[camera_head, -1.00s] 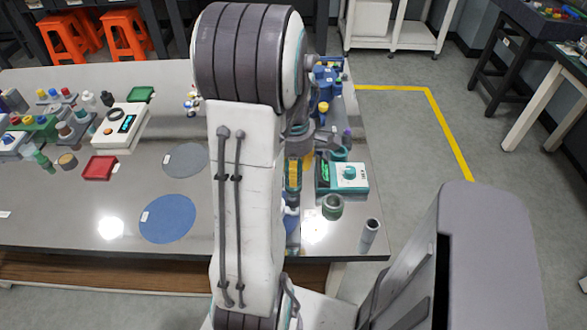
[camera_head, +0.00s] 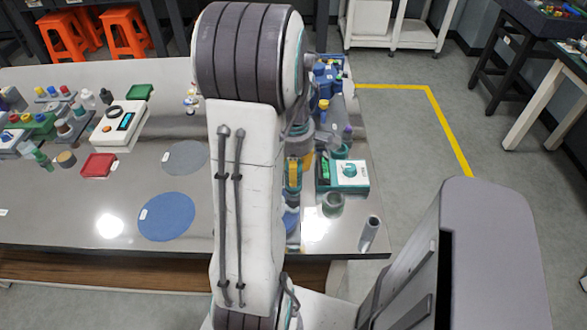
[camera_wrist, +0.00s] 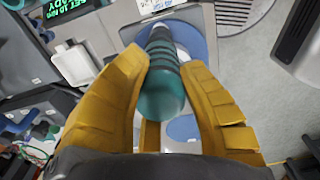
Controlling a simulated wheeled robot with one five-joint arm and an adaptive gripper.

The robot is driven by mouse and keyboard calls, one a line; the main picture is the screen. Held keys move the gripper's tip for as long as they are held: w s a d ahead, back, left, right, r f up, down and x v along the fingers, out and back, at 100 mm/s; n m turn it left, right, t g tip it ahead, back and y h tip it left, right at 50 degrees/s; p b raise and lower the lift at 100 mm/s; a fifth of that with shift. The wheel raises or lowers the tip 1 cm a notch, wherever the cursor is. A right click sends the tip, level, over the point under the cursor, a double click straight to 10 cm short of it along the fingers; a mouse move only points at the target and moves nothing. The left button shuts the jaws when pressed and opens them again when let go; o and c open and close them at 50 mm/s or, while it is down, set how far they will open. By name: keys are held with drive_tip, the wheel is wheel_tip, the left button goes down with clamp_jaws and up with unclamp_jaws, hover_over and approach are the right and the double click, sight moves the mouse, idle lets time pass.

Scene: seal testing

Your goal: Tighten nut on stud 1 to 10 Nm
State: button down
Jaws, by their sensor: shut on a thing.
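In the wrist view my gripper (camera_wrist: 170,90) has its yellow fingers shut around a teal-handled tool (camera_wrist: 163,92). The tool's dark, narrower end points away from my palm, toward a blue round part (camera_wrist: 185,38) on a grey surface. I cannot tell whether the tool touches anything there. Stud 1 and its nut cannot be made out. A dark display (camera_wrist: 68,8) with green text, seemingly reading 10 Nm and READY, shows at the top left. In the head view my gripper (camera_head: 293,174) is partly hidden behind my arm.
A teal-and-white device with a knob (camera_head: 350,171) stands right of my gripper on the shiny table (camera_head: 120,180). Blue (camera_head: 168,217) and grey (camera_head: 185,158) discs lie left of my arm.

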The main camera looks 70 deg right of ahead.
drive_tip(key=shift+f+b, duration=0.4)
drive_tip(key=shift+f, duration=0.05)
idle(1.4)
drive_tip(key=shift+r, duration=0.15)
idle(0.3)
drive_tip(key=shift+r+p, duration=2.05)
drive_tip(key=shift+r, duration=0.35)
